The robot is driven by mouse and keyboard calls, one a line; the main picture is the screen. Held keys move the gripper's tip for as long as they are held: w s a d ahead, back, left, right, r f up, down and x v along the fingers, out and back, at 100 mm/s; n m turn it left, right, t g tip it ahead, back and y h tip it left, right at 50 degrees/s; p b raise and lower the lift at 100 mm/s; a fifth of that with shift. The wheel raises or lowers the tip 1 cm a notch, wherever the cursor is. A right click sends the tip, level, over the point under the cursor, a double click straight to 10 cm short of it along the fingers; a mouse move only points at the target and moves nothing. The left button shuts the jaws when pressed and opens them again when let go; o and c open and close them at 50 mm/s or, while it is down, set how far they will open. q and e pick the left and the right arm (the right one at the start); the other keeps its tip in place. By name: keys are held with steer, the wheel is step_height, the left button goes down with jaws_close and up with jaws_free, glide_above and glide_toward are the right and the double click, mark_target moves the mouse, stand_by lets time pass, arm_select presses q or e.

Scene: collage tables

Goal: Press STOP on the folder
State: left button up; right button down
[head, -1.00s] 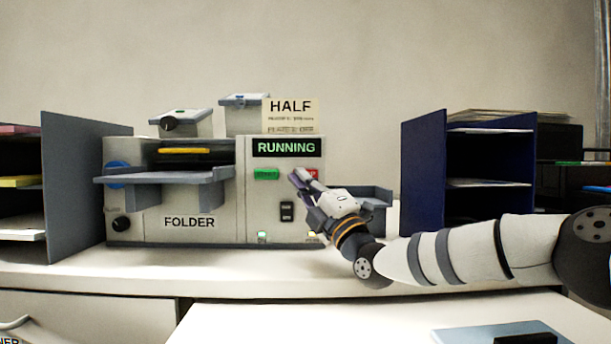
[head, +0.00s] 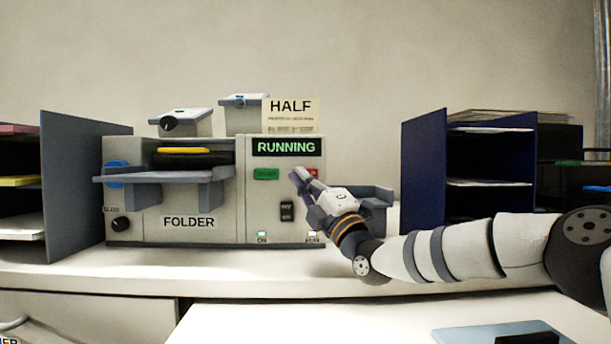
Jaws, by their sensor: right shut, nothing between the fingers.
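The folder (head: 188,232) is a light grey machine on the back counter. Its display (head: 286,147) reads RUNNING in green. Below the display is a green button (head: 266,174). To its right, a red button (head: 313,171) shows only in part behind my right gripper (head: 298,175). I take the red one for STOP, but its label cannot be read. My right gripper is shut and empty, its fingertips in front of the panel between the two buttons. I cannot tell whether it touches the panel. My left gripper is not in view.
A dark rocker switch (head: 287,212) sits below the buttons. A HALF sign (head: 291,115) stands on top of the folder. A blue shelf unit (head: 424,183) stands to the right and a grey-sided one (head: 78,190) to the left. The near white table (head: 300,322) is mostly clear.

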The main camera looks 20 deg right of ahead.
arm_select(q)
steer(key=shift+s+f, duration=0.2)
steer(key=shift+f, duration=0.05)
arm_select(e)
steer(key=shift+w+d, duration=0.1)
steer(key=shift+w, duration=0.3)
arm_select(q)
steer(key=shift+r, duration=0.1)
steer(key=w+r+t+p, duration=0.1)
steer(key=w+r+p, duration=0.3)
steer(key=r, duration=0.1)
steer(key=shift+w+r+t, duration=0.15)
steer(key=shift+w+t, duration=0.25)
arm_select(e)
steer(key=s+a, duration=0.1)
steer(key=s, duration=0.5)
steer(key=shift+s+a, duration=0.25)
steer(key=shift+a, duration=0.15)
